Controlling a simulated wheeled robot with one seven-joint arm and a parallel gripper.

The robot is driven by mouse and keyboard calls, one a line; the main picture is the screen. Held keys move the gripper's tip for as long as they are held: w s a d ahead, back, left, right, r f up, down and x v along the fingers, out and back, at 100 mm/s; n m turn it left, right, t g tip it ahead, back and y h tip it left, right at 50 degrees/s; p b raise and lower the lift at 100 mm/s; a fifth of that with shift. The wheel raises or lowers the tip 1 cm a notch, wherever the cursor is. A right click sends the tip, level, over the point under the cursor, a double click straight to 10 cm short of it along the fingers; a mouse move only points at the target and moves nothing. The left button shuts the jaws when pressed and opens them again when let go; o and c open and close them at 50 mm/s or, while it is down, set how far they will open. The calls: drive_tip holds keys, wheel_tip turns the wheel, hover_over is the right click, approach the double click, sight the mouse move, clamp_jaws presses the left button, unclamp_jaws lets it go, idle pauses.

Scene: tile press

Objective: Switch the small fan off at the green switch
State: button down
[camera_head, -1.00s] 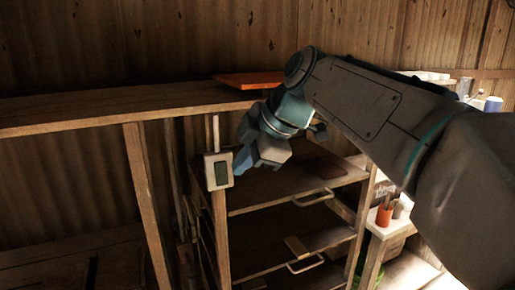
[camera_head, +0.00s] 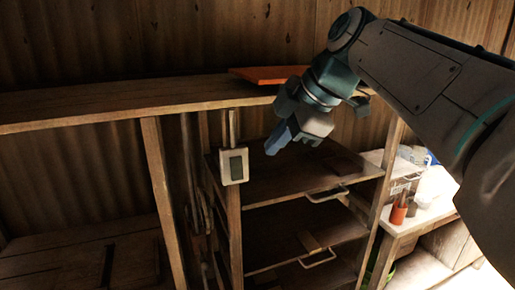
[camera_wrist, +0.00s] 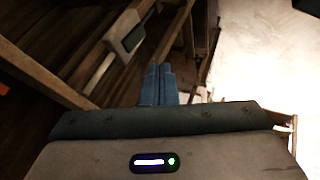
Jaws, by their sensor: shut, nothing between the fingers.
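The switch (camera_head: 234,166) is a pale box with a dark greenish rocker plate, fixed to the front of a wooden post at the left of the shelf rack. It also shows in the wrist view (camera_wrist: 129,34), tilted, at the upper left. Which way the rocker is pressed, I cannot tell. My gripper (camera_head: 273,147) is to the right of the switch and a little higher, apart from it in the picture. Its blue fingers are together and empty, as the wrist view (camera_wrist: 158,70) also shows. I cannot make out the small fan in these views.
A wooden beam (camera_head: 120,98) runs above the switch, with an orange board (camera_head: 268,75) on top. Shelves with metal handles (camera_head: 327,194) stand right of the post. A side table at the right holds an orange cup (camera_head: 398,214). Slanting posts stand to the left.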

sight(237, 168)
drive_tip(key=shift+s+f+p, duration=0.1)
drive_tip(key=shift+f+p, duration=0.2)
drive_tip(key=shift+f, duration=0.05)
drive_tip(key=p+x, duration=0.1)
drive_tip(key=x, duration=0.2)
drive_tip(key=w+p+x, duration=0.1)
drive_tip(key=x, duration=0.3)
drive_tip(key=w+p+x, duration=0.1)
drive_tip(key=x, duration=0.3)
drive_tip(key=shift+w+a+r, duration=0.1)
drive_tip(key=shift+w+r, duration=0.05)
drive_tip(key=shift+r, duration=0.05)
drive_tip(key=shift+w+a+f, duration=0.15)
drive_tip(key=shift+w+a, duration=0.05)
drive_tip(key=shift+w, duration=0.3)
